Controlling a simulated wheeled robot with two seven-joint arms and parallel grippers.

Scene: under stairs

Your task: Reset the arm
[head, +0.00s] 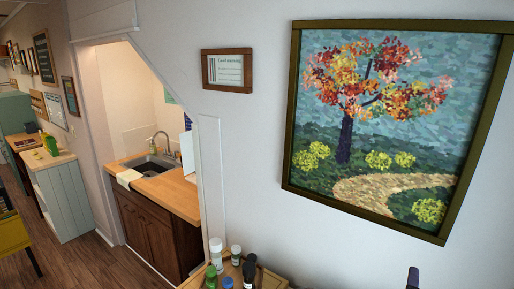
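Neither of my grippers shows clearly in the head view. A small dark upright shape (413,278) rises at the bottom edge on the right; too little of it shows to tell what it is. No arm can be made out in full.
A wooden tray (272,279) with several bottles, one of them a white bottle (215,251), stands at the bottom centre. A large framed tree painting (390,188) hangs on the wall. Left are a sink (152,166) in a wooden counter (180,194), a pale cabinet (66,202) and open floor (85,262).

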